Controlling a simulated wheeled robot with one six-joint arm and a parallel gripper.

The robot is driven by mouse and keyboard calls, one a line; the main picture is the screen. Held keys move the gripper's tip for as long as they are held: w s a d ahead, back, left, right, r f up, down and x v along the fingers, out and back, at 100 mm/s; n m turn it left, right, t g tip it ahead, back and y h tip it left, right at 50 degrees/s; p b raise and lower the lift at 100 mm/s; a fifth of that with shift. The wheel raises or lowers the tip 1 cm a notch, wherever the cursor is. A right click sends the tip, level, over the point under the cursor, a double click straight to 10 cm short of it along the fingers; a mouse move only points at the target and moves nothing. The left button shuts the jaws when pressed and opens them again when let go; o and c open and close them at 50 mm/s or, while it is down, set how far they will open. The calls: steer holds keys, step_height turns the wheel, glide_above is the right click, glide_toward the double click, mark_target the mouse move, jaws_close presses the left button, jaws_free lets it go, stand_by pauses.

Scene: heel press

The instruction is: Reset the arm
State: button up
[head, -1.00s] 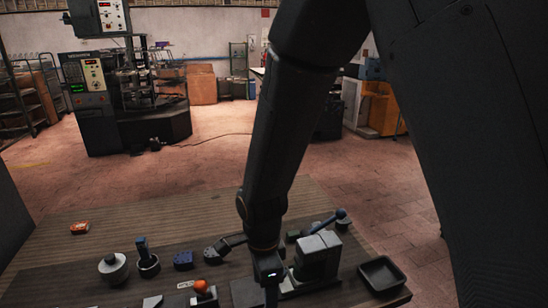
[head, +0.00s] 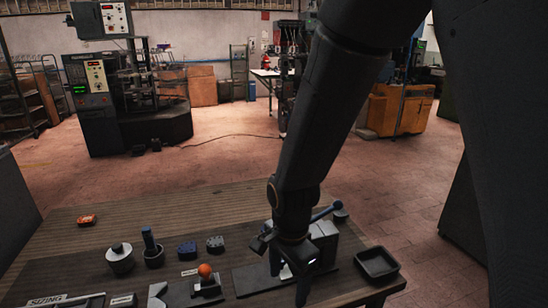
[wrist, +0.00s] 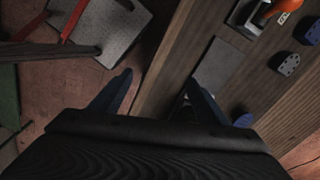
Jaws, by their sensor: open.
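My gripper (head: 288,280) hangs over the front right of the table, in front of the grey press (head: 325,235) with its blue lever (head: 325,212). It hides part of the press and its base plate. In the wrist view my gripper (wrist: 160,92) shows two fingers spread wide apart with nothing seen between them. An orange knob (head: 205,270) on a small metal fixture stands to the left of my gripper. The knob also shows at the top right of the wrist view (wrist: 286,8).
On the wooden table (head: 180,213) stand a lidded grey pot (head: 120,262), a cup with a blue handle (head: 150,242), a blue block (head: 187,248), a grey holed block (head: 215,244) and an orange box (head: 87,220). A black tray (head: 378,265) lies at the right edge.

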steer(key=s+d+r+n+b, duration=0.1)
steer(key=d+r+n, duration=0.1)
steer(key=d+n, duration=0.3)
steer(key=s+d+r+n+t+b, duration=0.1)
steer(key=d+n, duration=0.5)
steer(key=d, duration=0.5)
steer(key=shift+d+r+b, duration=0.2)
steer(key=shift+r+b, duration=0.2)
